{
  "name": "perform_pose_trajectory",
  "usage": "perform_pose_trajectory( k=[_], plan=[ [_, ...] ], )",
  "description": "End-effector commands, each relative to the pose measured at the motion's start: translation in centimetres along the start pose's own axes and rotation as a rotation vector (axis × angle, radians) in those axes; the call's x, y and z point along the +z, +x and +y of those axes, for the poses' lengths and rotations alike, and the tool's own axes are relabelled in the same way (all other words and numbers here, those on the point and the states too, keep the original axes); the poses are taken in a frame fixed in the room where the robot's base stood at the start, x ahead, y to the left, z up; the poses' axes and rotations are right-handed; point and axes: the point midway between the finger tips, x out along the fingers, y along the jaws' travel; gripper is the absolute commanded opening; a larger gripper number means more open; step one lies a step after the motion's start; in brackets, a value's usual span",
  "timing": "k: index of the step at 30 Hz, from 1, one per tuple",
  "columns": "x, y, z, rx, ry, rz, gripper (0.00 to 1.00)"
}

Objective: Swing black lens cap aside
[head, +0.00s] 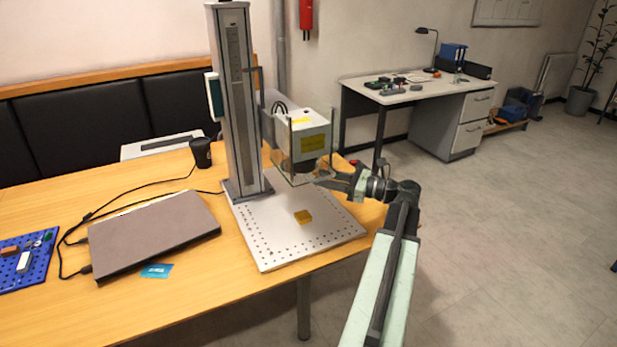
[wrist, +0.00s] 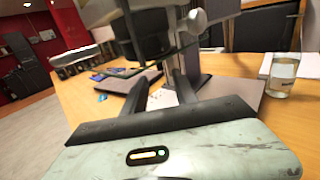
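The laser marker's white head (head: 303,135) hangs on the column above the perforated base plate (head: 262,246). A dark round lens part (head: 301,166) is under the head. It also shows large at the top of the wrist view (wrist: 150,30). I cannot clearly tell the black lens cap from the dark lens housing. My gripper (head: 326,177) is just right of and below the lens part, partly behind a clear guard. In the wrist view my gripper (wrist: 161,78) has its two dark fingers apart, with nothing seen held between them, below the lens part.
A closed laptop (head: 153,232), a black cup (head: 201,152) and a blue board (head: 27,262) are to the left. A glass (wrist: 282,75) stands at right in the wrist view. The clear guard (head: 338,135) hangs close to my gripper.

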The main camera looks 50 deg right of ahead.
Motion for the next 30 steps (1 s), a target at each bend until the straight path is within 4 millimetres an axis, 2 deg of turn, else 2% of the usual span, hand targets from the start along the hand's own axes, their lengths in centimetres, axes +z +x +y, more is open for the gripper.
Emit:
perform_pose_trajectory(
  k=[1, 4, 7, 15, 18, 21, 28, 29, 30],
  plan=[
    [0.0, -0.1, -0.5, 0.015, 0.000, 0.000, 0.34],
    [0.0, 0.1, -0.1, 0.024, 0.000, 0.000, 0.34],
    [0.0, 0.9, 0.0, 0.024, 0.000, 0.000, 0.34],
    [0.0, 5.8, 0.1, 0.025, 0.000, 0.000, 0.34],
    [0.0, 7.1, 0.1, 0.024, 0.000, 0.000, 0.34],
    [0.0, 7.7, 0.1, 0.022, 0.000, 0.000, 0.34],
    [0.0, 7.8, 0.1, 0.021, 0.000, 0.000, 0.34],
    [0.0, 7.8, 0.1, 0.021, 0.000, 0.000, 0.32],
    [0.0, 7.7, 0.0, 0.020, 0.000, 0.000, 0.20]
  ],
)
